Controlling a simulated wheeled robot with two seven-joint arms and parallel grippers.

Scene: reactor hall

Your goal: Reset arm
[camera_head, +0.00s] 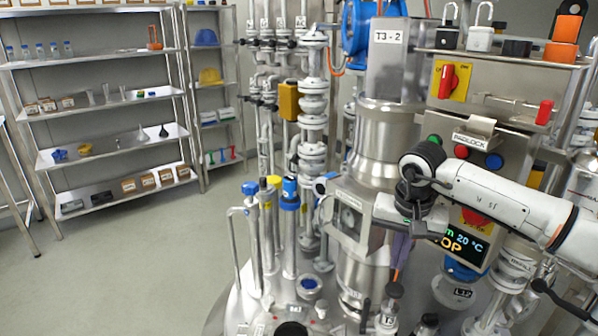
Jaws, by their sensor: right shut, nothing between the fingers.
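My right arm reaches in from the right side, in front of the reactor's control panel (482,143). My right gripper (416,218) points downward beside the reactor vessel (374,150) and is shut with nothing held. It hangs just right of the square framed window (348,218) and covers part of the panel's display (466,240). The exact fingertips are hard to make out against the metal behind. My left gripper and arm are not in view.
Padlocks (480,38) and an orange item (562,38) stand on the ledge above the panel. Pipes and valves (312,110) crowd the middle. Blue-capped tubes (290,200) rise from the vessel lid. Shelving (100,112) stands at the left, with open floor before it.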

